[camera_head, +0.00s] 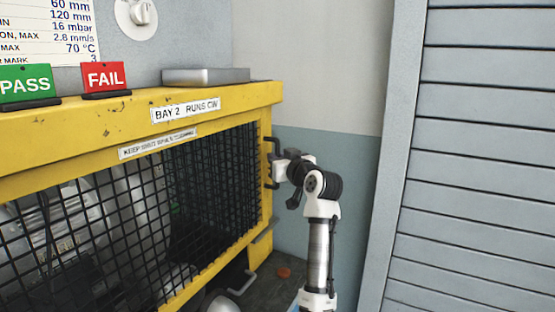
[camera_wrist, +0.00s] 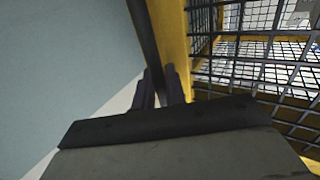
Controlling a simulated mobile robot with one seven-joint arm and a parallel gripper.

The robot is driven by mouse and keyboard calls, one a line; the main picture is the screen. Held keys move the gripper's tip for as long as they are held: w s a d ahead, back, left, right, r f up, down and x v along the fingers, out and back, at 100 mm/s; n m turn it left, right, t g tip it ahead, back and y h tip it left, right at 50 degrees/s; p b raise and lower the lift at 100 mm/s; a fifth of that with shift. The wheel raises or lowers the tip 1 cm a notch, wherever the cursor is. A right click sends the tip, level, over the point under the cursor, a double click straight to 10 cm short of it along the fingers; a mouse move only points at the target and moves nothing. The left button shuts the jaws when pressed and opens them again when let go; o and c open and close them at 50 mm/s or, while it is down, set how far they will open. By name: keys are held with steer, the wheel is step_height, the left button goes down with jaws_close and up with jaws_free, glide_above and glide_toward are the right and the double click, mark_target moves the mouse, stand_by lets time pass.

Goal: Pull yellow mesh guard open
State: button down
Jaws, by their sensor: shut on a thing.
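The yellow mesh guard (camera_head: 215,185) has a black wire grid in a yellow frame and covers the front of the bench in the head view. It also shows at the right of the wrist view (camera_wrist: 252,65). A black bar handle (camera_head: 276,145) stands on the guard's right-hand upright. My gripper (camera_head: 277,163) is at this handle, at the guard's right end. In the wrist view, the two dark fingers of my gripper (camera_wrist: 160,85) are shut on the handle bar (camera_wrist: 145,38), beside the yellow upright (camera_wrist: 172,35). The fingertips' contact is partly hidden.
Yellow top beam (camera_head: 120,125) carries a green PASS sign (camera_head: 27,84), red FAIL sign (camera_head: 106,77) and grey box (camera_head: 206,76). Grey machinery (camera_head: 75,240) sits behind the mesh. A grey slatted panel (camera_head: 480,160) stands at right. A reddish disc (camera_head: 284,272) lies low near my arm.

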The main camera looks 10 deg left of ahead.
steer(key=c, duration=1.8)
jaws_free()
steer(key=shift+s, duration=0.1)
steer(key=b+v, duration=0.3)
steer(key=v, duration=1)
steer(key=shift+s+d+b, duration=0.25)
steer(key=shift+s+b, duration=0.05)
steer(key=shift+b, duration=0.1)
